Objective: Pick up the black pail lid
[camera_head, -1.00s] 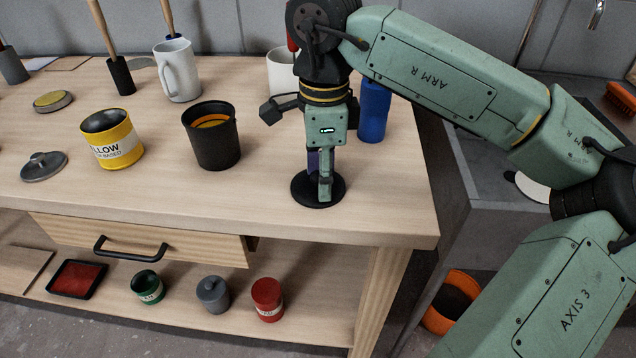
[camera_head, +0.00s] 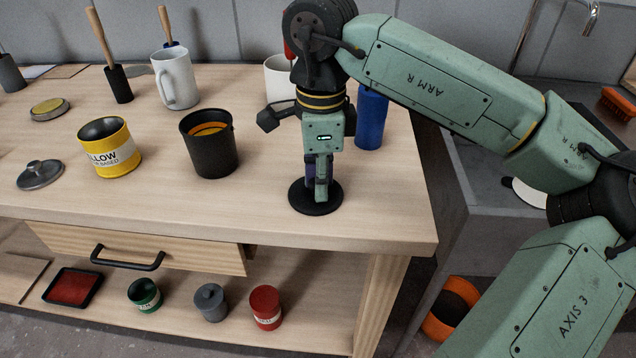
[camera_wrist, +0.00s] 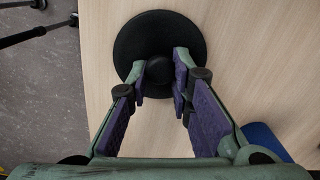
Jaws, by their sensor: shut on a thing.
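The black pail lid (camera_head: 315,205) is a round black disc near the bench top's front right. In the wrist view the lid (camera_wrist: 130,45) shows as a dark disc with a round knob (camera_wrist: 159,70) at its middle. My gripper (camera_head: 321,192) points straight down over the lid. In the wrist view its two fingers (camera_wrist: 163,80) are shut on the knob from both sides. I cannot tell whether the lid's underside touches the bench.
The black pail (camera_head: 209,145) stands to the left, with the yellow tin (camera_head: 110,150) and a grey lid (camera_head: 40,174) farther left. A blue cylinder (camera_head: 371,120) stands close behind my gripper. The bench's front edge (camera_head: 300,236) is near the lid. Bare wood lies between pail and lid.

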